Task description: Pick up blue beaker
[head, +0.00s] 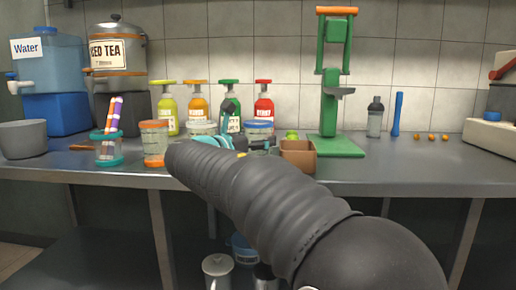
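A clear container with a blue rim (259,127) stands on the metal counter behind the end of my arm. It looks like the blue beaker, and its lower part is hidden. My gripper (262,144) shows only as small dark parts in front of it, beyond my thick dark arm. My arm covers most of the gripper. I cannot tell whether its fingers are open or shut, or whether they touch the container.
An orange-banded jar (154,145) and a teal-rimmed cup with straws (108,150) stand left. Syrup bottles (197,108) line the back. A brown box (298,156) and green press (331,100) stand right. The counter (400,172) is clear at front right.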

